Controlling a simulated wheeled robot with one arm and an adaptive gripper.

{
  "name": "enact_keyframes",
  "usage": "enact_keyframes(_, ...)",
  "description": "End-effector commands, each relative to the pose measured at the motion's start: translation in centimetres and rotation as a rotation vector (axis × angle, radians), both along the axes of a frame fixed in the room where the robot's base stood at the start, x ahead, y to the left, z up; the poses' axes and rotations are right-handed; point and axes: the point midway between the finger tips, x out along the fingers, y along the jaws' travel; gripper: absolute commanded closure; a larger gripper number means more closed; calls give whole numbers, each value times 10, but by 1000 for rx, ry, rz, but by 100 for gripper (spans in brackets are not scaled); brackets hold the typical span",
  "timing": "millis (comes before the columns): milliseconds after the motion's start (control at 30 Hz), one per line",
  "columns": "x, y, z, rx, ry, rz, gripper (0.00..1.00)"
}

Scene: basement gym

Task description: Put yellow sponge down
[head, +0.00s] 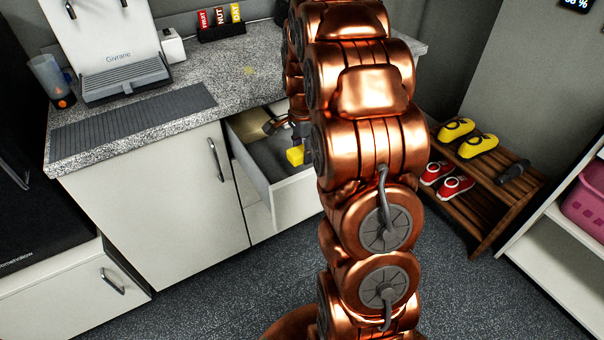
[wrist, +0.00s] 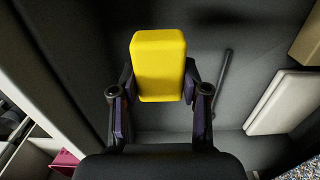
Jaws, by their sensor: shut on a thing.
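The yellow sponge (head: 295,156) is at the open drawer under the counter in the head view. In the wrist view the yellow sponge (wrist: 158,66) sits between the two fingers of my gripper (wrist: 158,92), which is shut on it. The open drawer (head: 285,195) has a white front and a grey inside. The drawer's dark grey floor (wrist: 225,105) shows behind the sponge in the wrist view. I cannot tell whether the sponge touches the floor. My arm hides the right part of the drawer in the head view.
A dark bar (wrist: 222,82) and pale slabs (wrist: 282,103) lie beyond the sponge. A wooden shoe rack (head: 500,190) stands at the right. The floor in front is clear.

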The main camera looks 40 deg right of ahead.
Motion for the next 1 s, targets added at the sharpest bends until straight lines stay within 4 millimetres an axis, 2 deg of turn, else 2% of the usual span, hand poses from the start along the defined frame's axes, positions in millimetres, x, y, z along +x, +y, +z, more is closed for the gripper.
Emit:
enact_keyframes(200,0,1,-34,1,2,2,93)
enact_keyframes(367,-1,1,-46,1,3,3,93)
enact_keyframes(600,0,1,-75,1,2,3,93)
enact_keyframes(1000,0,1,-80,0,-1,4,93)
